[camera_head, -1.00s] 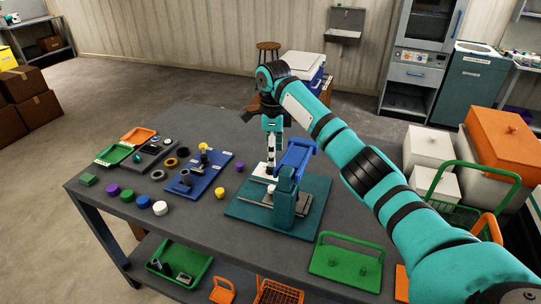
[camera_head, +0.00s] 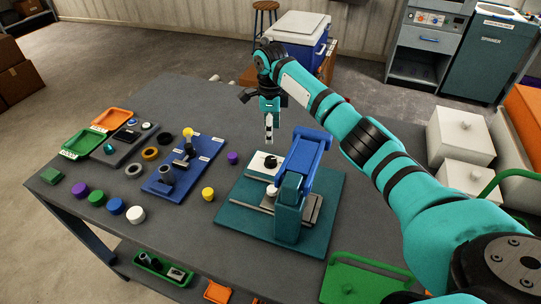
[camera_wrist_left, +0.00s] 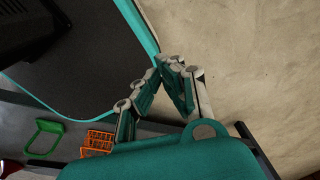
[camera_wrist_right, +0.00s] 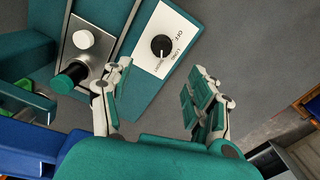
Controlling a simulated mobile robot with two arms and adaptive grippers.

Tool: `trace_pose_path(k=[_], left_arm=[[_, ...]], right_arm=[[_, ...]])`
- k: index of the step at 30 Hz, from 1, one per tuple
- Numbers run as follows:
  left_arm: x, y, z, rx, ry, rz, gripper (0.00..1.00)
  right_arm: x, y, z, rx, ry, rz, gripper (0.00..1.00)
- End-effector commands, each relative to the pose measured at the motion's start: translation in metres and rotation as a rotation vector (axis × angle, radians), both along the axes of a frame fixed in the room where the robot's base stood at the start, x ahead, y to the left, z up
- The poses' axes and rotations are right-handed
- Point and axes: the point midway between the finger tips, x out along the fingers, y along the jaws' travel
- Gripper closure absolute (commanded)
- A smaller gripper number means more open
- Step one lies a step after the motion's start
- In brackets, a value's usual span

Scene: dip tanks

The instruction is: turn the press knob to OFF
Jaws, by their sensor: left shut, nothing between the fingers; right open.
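The press (camera_head: 291,190) has a blue arm and stands on a teal base plate on the table. A white panel at its far left side carries the black round press knob (camera_head: 271,162).
A blue fixture board (camera_head: 185,165) and several coloured caps lie left of the press. Green (camera_head: 82,144) and orange (camera_head: 112,119) trays sit farther left. A green plate (camera_head: 365,281) lies at the near right. White boxes (camera_head: 461,137) stand at the right.

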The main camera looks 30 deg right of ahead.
Motion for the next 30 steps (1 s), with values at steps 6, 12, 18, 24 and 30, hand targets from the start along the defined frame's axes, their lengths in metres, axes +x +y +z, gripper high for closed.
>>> trace_pose_path(k=[6,12,18,24,30], left_arm=[[0.009,-0.001,0.009,-0.002,-0.014,0.001,1.00],[0.031,-0.008,0.013,-0.012,-0.049,0.002,1.00],[0.028,-0.009,0.012,-0.013,-0.044,0.003,1.00],[0.018,-0.008,0.011,-0.012,-0.028,0.003,1.00],[0.016,-0.008,0.011,-0.011,-0.024,0.003,1.00]], right_arm=[[-0.001,0.000,-0.049,-0.001,0.006,0.000,0.41],[-0.001,0.000,-0.089,0.000,0.004,-0.001,0.41],[0.000,0.000,-0.114,0.000,0.002,0.000,0.41],[0.000,0.000,-0.121,0.001,-0.001,0.000,0.41],[0.000,0.000,-0.122,0.000,0.000,0.000,0.41]])
